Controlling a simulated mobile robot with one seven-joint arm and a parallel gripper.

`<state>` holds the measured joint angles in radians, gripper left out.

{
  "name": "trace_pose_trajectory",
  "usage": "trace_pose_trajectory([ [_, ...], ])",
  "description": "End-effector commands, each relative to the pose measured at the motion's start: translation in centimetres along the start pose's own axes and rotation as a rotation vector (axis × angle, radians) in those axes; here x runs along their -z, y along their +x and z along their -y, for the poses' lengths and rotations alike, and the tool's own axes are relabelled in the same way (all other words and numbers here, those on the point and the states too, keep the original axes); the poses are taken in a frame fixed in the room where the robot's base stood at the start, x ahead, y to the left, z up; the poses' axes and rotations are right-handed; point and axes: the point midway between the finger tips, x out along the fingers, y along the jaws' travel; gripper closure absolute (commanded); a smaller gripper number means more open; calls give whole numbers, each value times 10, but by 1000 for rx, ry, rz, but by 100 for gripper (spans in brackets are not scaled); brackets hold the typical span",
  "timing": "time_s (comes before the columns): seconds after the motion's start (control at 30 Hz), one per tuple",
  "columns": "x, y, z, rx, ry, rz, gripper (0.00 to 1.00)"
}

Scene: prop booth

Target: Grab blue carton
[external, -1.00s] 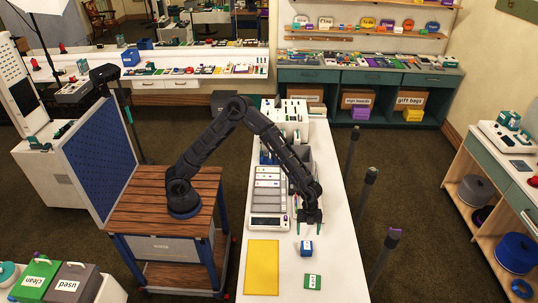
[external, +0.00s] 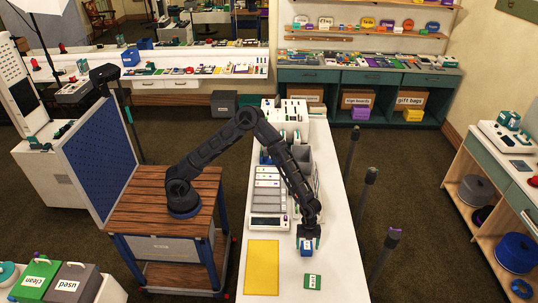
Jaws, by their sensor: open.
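The blue carton (external: 307,251) is a small blue box with a pale marking, standing on the white table (external: 338,260). My gripper (external: 308,241) is open and right above the carton, its fingers at or around the carton's upper part. The gripper hides the top and far side of the carton. I cannot tell whether the fingers touch it.
A green card or box (external: 312,282) lies just in front of the carton. A yellow sheet (external: 262,267) lies to the left. A grey tray device (external: 267,200) stands behind to the left. Dark posts (external: 385,256) stand beyond the table's right edge.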

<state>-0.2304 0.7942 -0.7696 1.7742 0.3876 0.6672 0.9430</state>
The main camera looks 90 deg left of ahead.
Motion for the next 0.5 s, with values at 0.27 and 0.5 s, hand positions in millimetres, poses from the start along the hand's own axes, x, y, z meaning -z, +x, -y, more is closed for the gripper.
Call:
trace_pose_trajectory([
  [0.27, 0, 31, -2, 0, 1, 0, 25],
  [0.5, -1, 31, -2, 1, 0, 0, 33],
])
